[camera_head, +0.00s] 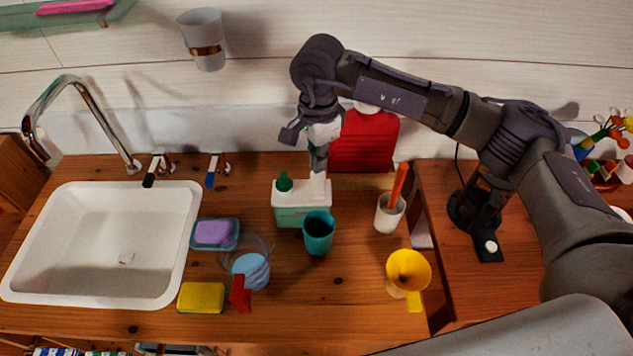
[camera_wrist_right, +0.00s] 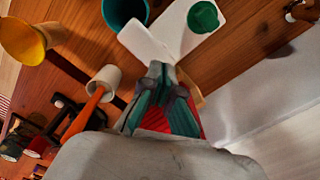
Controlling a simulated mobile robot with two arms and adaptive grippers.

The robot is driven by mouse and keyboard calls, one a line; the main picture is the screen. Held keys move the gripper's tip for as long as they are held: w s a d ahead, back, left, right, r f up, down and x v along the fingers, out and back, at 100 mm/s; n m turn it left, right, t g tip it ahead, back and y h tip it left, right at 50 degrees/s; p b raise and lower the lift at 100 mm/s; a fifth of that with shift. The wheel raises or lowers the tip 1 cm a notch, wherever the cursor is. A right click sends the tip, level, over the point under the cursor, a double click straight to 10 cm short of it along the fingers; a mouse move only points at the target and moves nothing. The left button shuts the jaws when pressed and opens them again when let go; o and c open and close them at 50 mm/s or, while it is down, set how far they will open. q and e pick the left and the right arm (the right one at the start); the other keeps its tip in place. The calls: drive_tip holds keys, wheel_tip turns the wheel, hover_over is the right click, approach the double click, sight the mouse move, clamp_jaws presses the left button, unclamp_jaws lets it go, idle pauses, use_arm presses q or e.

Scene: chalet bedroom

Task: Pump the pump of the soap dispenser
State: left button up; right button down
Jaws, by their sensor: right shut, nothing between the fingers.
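The soap dispenser (camera_head: 290,215) is a pale green box with a white top, standing on the wooden counter behind a teal cup. A green knob (camera_head: 284,181) sits on its left part and a white pump piece (camera_head: 318,188) stands up on its right part. My right gripper (camera_head: 318,168) is shut and empty, pointing down right at the white pump piece. In the right wrist view, the shut fingertips (camera_wrist_right: 160,72) are close to the white pump piece (camera_wrist_right: 146,42); whether they touch it I cannot tell. The green knob (camera_wrist_right: 202,17) is beyond. My left gripper is not in view.
Close by are the teal cup (camera_head: 319,236), a white cup (camera_head: 388,217) with an orange handle, a red object (camera_head: 365,143) and a yellow funnel-like piece (camera_head: 407,268). A clear glass (camera_head: 250,268), sponges (camera_head: 201,297) and the sink (camera_head: 105,240) lie left.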

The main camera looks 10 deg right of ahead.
sight(318, 175)
drive_tip(key=shift+f, duration=0.2)
drive_tip(key=shift+f+b, duration=1.6)
drive_tip(key=shift+b, duration=0.1)
drive_tip(key=shift+r, duration=0.2)
drive_tip(key=shift+r+p, duration=0.5)
drive_tip(key=shift+r, duration=1.1)
drive_tip(key=shift+f, duration=0.25)
